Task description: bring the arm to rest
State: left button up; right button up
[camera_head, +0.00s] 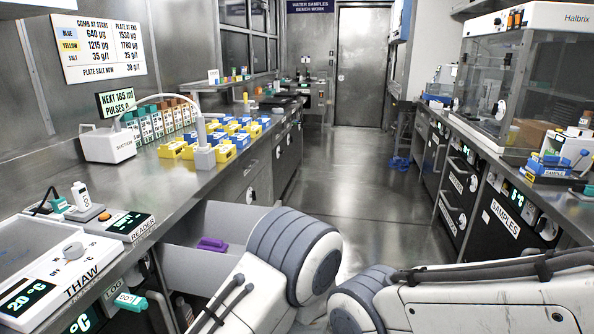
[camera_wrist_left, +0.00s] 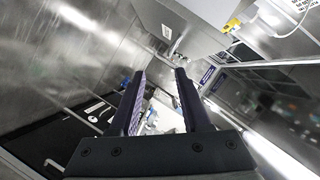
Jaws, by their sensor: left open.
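My left gripper (camera_wrist_left: 160,74) shows in the left wrist view. Its two dark fingers stand apart with nothing held between them. The wrist picture is tilted, with metal walls and cabinet faces around the fingers, and I cannot tell that they touch anything. In the head view, my white and grey arm links (camera_head: 290,255) fill the lower middle and lower right. Neither gripper shows in the head view, and my right gripper is not seen.
The left bench holds a thaw unit (camera_head: 40,275), a reader (camera_head: 130,223), a suction unit (camera_head: 108,144) and several yellow and blue blocks (camera_head: 225,153). A purple item (camera_head: 212,244) lies low beside that bench. A glass-fronted cabinet (camera_head: 505,85) stands on the right bench. The aisle floor (camera_head: 350,170) is clear.

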pick_arm(q)
jog(key=s+a+r+n+g+h, duration=0.1)
jog(key=s+a+r+n+g, duration=0.4)
jog(key=s+a, duration=0.3)
jog(key=s+a+r+n+g+h, duration=0.1)
jog(key=s+a+r+n+g, duration=0.1)
jog(key=s+a+n+g, duration=0.4)
jog(key=s+d+r+m+g, duration=0.2)
jog(key=s+d+r+m, duration=0.15)
jog(key=s+d, duration=0.3)
jog(key=s+d+r+m+g, duration=0.2)
jog(key=s+d+m, duration=0.35)
jog(key=s, duration=0.25)
notch_tip(320, 180, up, 22)
jog(key=p, duration=2.1)
jog(key=shift+s+h+p, duration=0.4)
jog(key=shift+s, duration=0.05)
